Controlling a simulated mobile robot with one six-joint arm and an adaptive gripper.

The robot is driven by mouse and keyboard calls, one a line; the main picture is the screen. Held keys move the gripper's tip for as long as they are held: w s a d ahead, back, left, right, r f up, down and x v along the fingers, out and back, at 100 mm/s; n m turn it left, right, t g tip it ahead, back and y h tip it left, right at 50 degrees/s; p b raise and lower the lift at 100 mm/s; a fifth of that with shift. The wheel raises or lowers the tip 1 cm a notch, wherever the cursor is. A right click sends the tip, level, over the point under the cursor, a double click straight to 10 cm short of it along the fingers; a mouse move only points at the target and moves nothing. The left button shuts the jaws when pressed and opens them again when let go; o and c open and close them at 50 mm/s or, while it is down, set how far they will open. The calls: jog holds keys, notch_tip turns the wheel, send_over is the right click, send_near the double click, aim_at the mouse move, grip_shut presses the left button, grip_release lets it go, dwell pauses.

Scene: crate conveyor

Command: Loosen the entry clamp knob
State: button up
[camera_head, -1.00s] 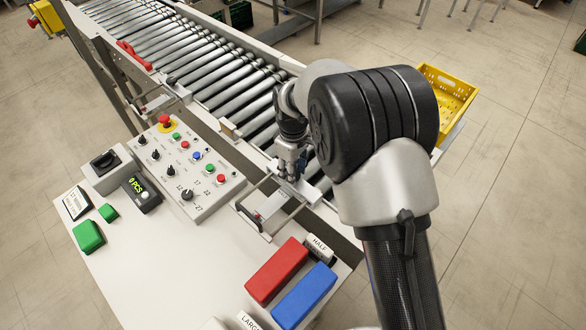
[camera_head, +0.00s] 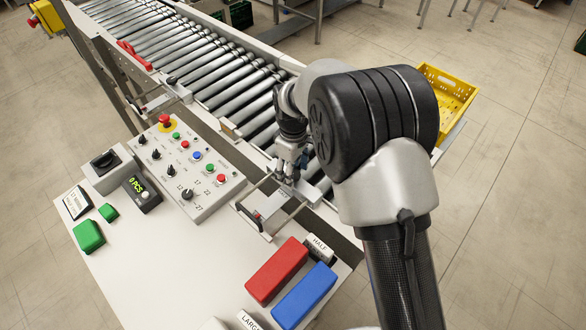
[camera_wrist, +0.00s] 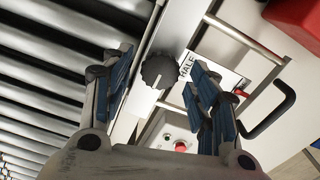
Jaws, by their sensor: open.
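A dark ribbed clamp knob (camera_wrist: 159,72) with a pale pointer line shows in the wrist view, on a pale metal rail beside the rollers. My gripper (camera_wrist: 161,78) is open, with a blue-padded finger on each side of the knob in the picture. I see a gap between the knob and each pad; the height of the fingertips against the knob is hard to tell. In the head view my gripper (camera_head: 288,172) points down at the clamp (camera_head: 268,208) by the conveyor's near end, and it hides the knob there.
A control panel (camera_head: 185,165) with knobs and buttons stands left of the clamp. A red block (camera_head: 277,270) and a blue block (camera_head: 304,296) lie on the white table in front. Another clamp (camera_head: 165,98) sits farther up the rail. A black handle (camera_wrist: 272,112) is right of my gripper.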

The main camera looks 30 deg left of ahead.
notch_tip(320, 180, up, 12)
dwell(0.6)
dwell(0.4)
